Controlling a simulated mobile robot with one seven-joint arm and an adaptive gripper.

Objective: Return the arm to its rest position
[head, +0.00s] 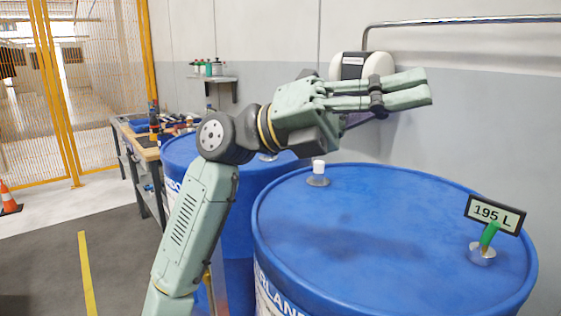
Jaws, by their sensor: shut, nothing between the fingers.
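My arm rises from the bottom of the head view and bends at the elbow. My gripper (430,88) points to the right, roughly level, above the near blue drum (370,240). Its two fingers lie close together, shut, with nothing between them. The gripper is clear of the drum top and appears in front of the wall.
The near drum carries a white cap (318,168), a green-handled fitting (489,236) and a "195 L" sign (494,214). A second blue drum (185,152) stands behind my arm. A workbench (150,150), wall rail (460,20) and yellow mesh fence (90,60) lie beyond.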

